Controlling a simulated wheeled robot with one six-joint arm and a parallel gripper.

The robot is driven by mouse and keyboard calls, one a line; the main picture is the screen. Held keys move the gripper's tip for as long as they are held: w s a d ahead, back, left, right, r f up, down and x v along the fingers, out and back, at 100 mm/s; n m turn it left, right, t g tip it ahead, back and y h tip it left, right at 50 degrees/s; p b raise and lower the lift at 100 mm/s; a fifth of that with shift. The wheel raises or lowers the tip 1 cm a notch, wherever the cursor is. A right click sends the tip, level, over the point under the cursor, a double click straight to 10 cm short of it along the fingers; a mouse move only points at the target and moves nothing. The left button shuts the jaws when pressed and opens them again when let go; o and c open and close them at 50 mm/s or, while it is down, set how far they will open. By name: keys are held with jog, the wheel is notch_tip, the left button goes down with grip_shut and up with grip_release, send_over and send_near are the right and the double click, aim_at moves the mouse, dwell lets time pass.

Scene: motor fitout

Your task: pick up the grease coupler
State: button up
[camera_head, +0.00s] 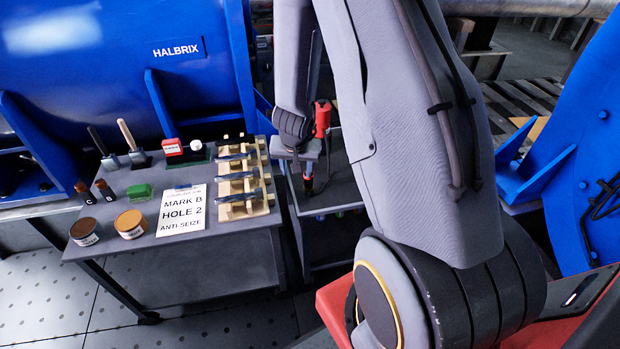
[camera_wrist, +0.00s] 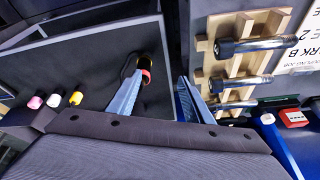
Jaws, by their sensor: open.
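A small dark cylinder with a red band (camera_wrist: 145,72), likely the grease coupler, stands on the dark top of a cart in the wrist view. My gripper (camera_wrist: 161,76) is open above the cart, with its two blue-grey fingers apart. The cylinder shows close by the left fingertip, with a gap to the right finger. I cannot tell whether the fingertip touches it.
The grey bench (camera_head: 225,262) at the left carries a wooden bolt rack (camera_head: 262,206), a sign (camera_head: 182,211), tins and brushes. Several coloured caps (camera_wrist: 54,100) line the wrist view's left. The cart top (camera_head: 345,185) is otherwise mostly clear.

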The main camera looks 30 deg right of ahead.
jog(key=m+h, duration=0.1)
send_over(309, 183)
jog(key=a, duration=0.1)
notch_tip(309, 183, down, 4)
jog(key=shift+p+x, duration=0.6)
jog(key=shift+x, duration=2.25)
jog(key=shift+s+d, duration=0.15)
grip_shut()
jog(key=shift+r, duration=0.1)
